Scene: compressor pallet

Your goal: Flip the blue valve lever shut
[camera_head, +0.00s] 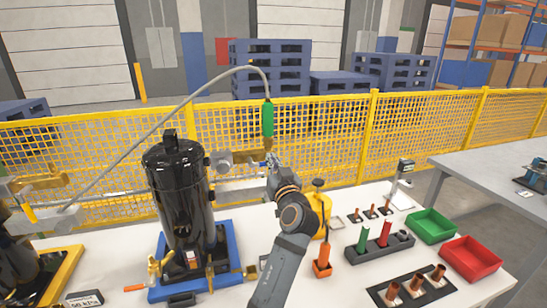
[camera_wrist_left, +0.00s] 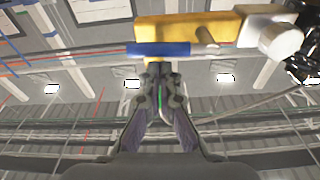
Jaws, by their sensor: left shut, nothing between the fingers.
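The blue valve lever (camera_wrist_left: 160,49) shows in the wrist view as a straight blue bar along the brass-yellow valve body (camera_wrist_left: 188,27). My left gripper (camera_wrist_left: 158,68) is shut and empty. Its fingertips are just below the lever in that picture; I cannot tell whether they touch it. In the head view my left gripper (camera_head: 271,162) is at the pipe end, by the brass valve body (camera_head: 256,155) under the green hose fitting (camera_head: 267,118). The lever is not clear there. My right gripper is not in view.
A black compressor tank (camera_head: 182,195) stands on a blue pallet (camera_head: 226,255) left of my arm. A grey hose (camera_head: 165,115) arches above it. An orange-yellow canister (camera_head: 319,208), a green bin (camera_head: 431,226) and a red bin (camera_head: 470,259) are to the right. A yellow fence (camera_head: 330,125) runs behind.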

